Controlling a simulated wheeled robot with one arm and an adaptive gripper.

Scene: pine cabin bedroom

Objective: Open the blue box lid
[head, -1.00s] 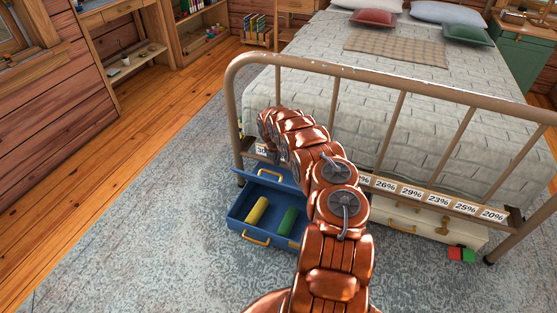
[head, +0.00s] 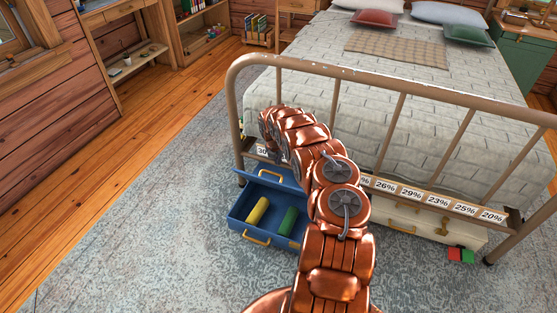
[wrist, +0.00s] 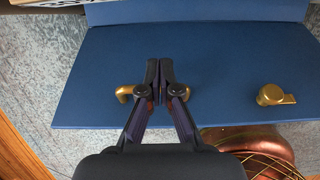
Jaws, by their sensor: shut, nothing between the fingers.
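The blue box (head: 236,221) stands on the rug at the foot of the bed, with its inside showing. A yellow cylinder (head: 257,210) and a green cylinder (head: 287,221) lie in it. Its blue lid (head: 283,180) is raised at the back, partly hidden by my arm. In the wrist view a flat blue panel, seemingly the lid (wrist: 225,75), fills the middle, with a gold handle (wrist: 124,93) and a gold fitting (wrist: 272,95). My gripper (wrist: 160,63) is shut and empty in front of the handle; I cannot tell whether it touches. In the head view my arm hides the gripper.
The metal bed frame (head: 398,105) rises close behind the box, with a row of percentage labels along its low rail. A pale case (head: 405,218) lies under the bed, with small red and green blocks (head: 460,254) beside it. The rug left of the box is clear.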

